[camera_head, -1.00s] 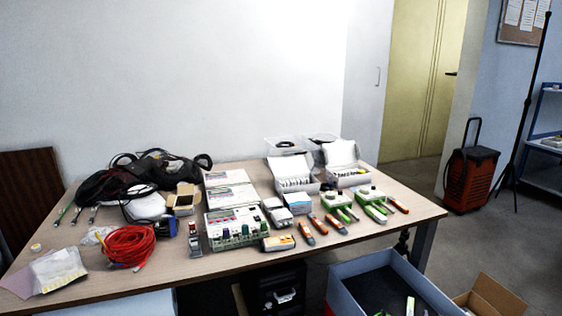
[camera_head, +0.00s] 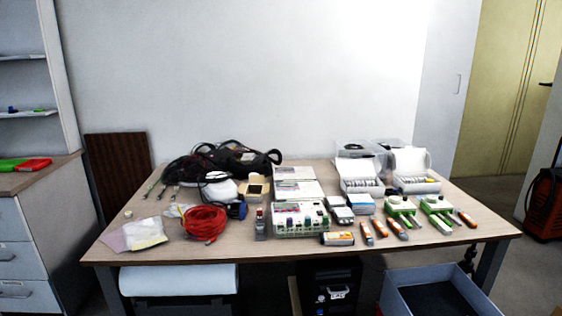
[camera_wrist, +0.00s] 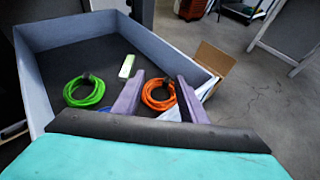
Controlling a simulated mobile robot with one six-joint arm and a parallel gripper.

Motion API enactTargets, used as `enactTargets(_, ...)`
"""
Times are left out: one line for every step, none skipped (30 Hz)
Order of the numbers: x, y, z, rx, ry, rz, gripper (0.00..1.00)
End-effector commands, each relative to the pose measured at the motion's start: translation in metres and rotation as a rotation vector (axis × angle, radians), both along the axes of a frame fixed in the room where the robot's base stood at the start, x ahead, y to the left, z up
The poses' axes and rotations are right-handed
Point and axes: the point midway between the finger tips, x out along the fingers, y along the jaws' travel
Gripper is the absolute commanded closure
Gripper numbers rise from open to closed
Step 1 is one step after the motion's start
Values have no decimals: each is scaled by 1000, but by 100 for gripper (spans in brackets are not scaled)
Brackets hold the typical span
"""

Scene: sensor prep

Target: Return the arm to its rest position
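My gripper (camera_wrist: 160,77) shows in the wrist view as two purple fingers standing apart. It is open and I see nothing held between them. It is over or near a grey-blue crate (camera_wrist: 176,50). Inside the crate lie a green cable coil (camera_wrist: 71,98), an orange cable coil (camera_wrist: 147,97) and a small white and green device (camera_wrist: 126,66). The orange coil shows between and behind the fingers. How high the gripper is above them I cannot tell. The arm is not in view in the head view.
A wooden table (camera_head: 140,255) bears meters, probes, white boxes, a red cable coil (camera_head: 204,222) and black bags. The crate (camera_head: 397,300) stands on the floor at its front right. A drawer cabinet (camera_head: 25,235) is at left. A cardboard box (camera_wrist: 215,60) stands beside the crate.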

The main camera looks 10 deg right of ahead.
Motion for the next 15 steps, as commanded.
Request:
enactTargets(5,3,1,0,0,9,62)
enactTargets(7,5,1,1,1,13,62)
enactTargets(11,7,2,1,1,18,62)
enactTargets(13,9,2,2,1,23,62)
enactTargets(16,11,2,2,1,28,62)
enactTargets(21,14,2,3,1,36,62)
enactTargets(24,17,2,4,2,42,62)
enactTargets(27,19,2,5,2,48,62)
enactTargets(32,23,2,6,3,57,62)
enactTargets(36,26,2,7,4,63,62)
enactTargets(40,29,2,8,4,71,62)
enactTargets(45,34,2,10,5,82,62)
enactTargets(49,38,1,12,6,89,62)
enactTargets(54,42,1,14,7,98,62)
enactTargets(61,48,0,16,9,112,62)
